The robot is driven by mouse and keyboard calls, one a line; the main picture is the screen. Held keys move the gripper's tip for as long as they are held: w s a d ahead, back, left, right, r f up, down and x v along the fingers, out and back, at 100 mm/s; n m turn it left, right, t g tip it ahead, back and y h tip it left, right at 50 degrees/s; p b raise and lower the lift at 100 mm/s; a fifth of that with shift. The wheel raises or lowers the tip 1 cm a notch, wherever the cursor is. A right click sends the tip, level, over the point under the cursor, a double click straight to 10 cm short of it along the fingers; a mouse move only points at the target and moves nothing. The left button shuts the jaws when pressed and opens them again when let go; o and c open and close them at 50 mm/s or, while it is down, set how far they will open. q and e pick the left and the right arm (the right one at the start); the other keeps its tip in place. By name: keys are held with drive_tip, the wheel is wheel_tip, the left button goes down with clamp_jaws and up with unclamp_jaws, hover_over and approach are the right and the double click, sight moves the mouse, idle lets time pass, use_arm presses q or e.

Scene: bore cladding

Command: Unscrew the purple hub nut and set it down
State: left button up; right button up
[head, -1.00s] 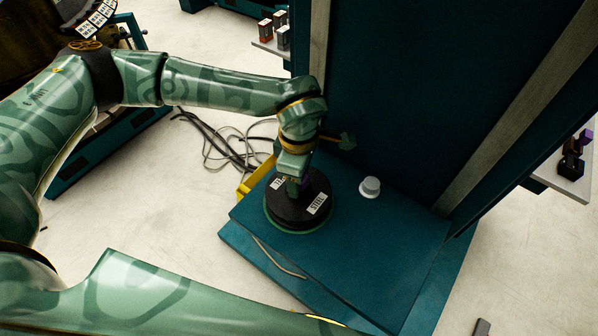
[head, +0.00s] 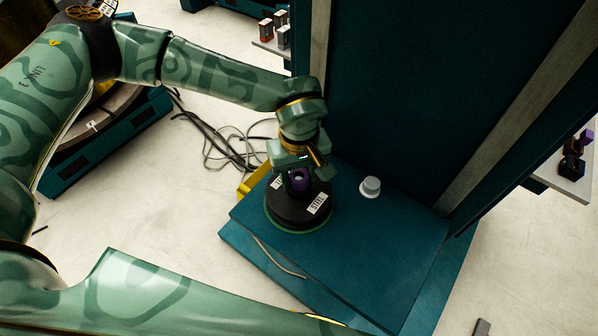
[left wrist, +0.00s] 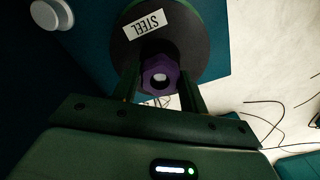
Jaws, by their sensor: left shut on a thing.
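The purple hub nut (head: 299,180) sits at the middle of a black round hub (head: 289,213) with white STEEL labels, on the teal base. In the left wrist view the purple nut (left wrist: 160,75) shows a pale centre and lies between my two fingers. My left gripper (head: 297,172) reaches down over the hub and is shut on the nut; it also shows in the left wrist view (left wrist: 162,92). Whether the nut is clear of the hub cannot be told. My right gripper is not in view.
A white knob (head: 370,187) stands on the teal base (head: 365,245) right of the hub. A tall dark teal panel (head: 420,90) rises behind. Cables (head: 215,140) lie on the floor at left, near a yellow part (head: 252,178). A shelf (head: 565,185) at right holds dark and purple parts.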

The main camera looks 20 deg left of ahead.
use_arm(q)
drive_tip(key=n, duration=1.1)
drive_tip(key=shift+n, duration=0.3)
drive_tip(key=o, duration=0.5)
drive_tip(key=shift+o, duration=0.2)
